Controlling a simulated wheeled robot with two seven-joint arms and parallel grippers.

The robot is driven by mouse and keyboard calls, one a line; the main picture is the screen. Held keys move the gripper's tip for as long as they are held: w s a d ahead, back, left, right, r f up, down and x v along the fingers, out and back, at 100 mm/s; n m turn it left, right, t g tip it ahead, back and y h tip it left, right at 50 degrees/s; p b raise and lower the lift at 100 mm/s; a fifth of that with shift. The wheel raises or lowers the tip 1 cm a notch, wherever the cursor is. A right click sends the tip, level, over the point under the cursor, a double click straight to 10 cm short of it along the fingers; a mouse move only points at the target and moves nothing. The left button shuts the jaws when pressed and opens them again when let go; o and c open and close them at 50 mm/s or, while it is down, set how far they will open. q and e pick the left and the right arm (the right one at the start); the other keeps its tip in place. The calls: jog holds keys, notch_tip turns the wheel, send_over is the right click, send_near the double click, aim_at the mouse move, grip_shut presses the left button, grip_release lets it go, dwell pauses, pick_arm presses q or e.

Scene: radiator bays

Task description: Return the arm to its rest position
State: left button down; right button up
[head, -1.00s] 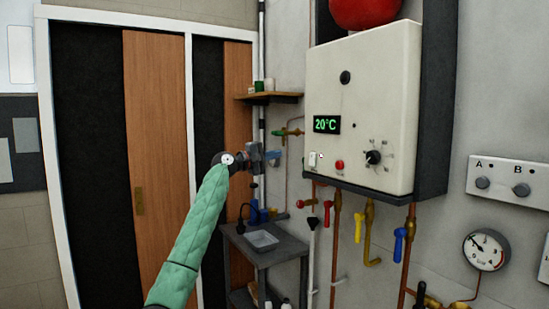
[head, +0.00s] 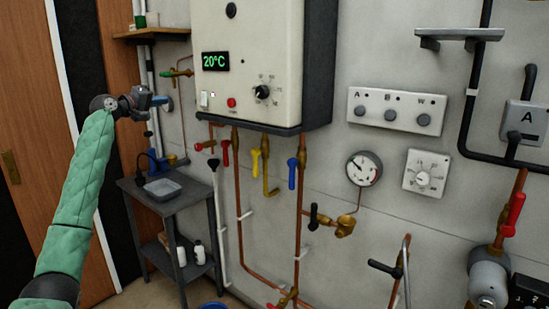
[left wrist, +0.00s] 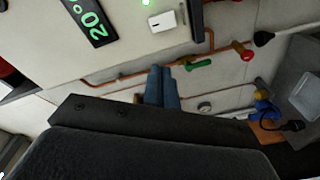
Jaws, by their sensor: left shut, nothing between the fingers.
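My left arm, in a green padded sleeve, rises from the lower left of the head view. My left gripper (head: 162,101) is raised left of the white boiler (head: 250,60), in front of the wall pipes. In the left wrist view its blue fingers (left wrist: 162,88) are together with nothing between them. The boiler's green display reads 20°C (head: 215,61); in the left wrist view the display (left wrist: 90,20) appears sideways at the top left. The gripper seems clear of the boiler and pipes. My right gripper is not in view.
A small grey table (head: 165,190) with a tray stands below the gripper. A wooden shelf (head: 150,33) is above it. Copper pipes with coloured valve handles run under the boiler. A pressure gauge (head: 363,168) and switch panel (head: 390,110) are on the wall to the right.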

pick_arm(q)
jog(key=s+d+f+m+g+y, duration=0.1)
jog(key=s+d+f+m+y, duration=0.25)
jog(key=f, duration=1.35)
jog(key=s+d+f+m+g+y, duration=0.2)
jog(key=s+d+f+y, duration=0.15)
jog(key=f, duration=1.25)
jog(key=s+d+f+m+g+y, duration=0.1)
jog(key=s+d+f+m+y, duration=0.2)
jog(key=f, duration=1.4)
jog(key=s+d+f+g, duration=0.2)
jog(key=s+d+f, duration=0.1)
jog(key=s+f, duration=0.95)
jog(key=s+d+f+g, duration=0.25)
jog(key=s+f, duration=0.65)
jog(key=f, duration=0.6)
jog(key=s+d+f+g, duration=0.1)
jog(key=s+d+f, duration=0.1)
jog(key=s+f, duration=0.6)
jog(key=s+d+f+g, duration=0.2)
jog(key=s+f, duration=0.6)
jog(key=s, duration=1.3)
jog(key=s+d+f+n+g+h, duration=0.1)
jog(key=s+d+f+g, duration=0.1)
jog(key=s+f, duration=0.6)
jog(key=s, duration=0.6)
jog(key=shift+s, duration=0.35)
jog(key=shift+d+g, duration=0.15)
jog(key=shift+g, duration=0.1)
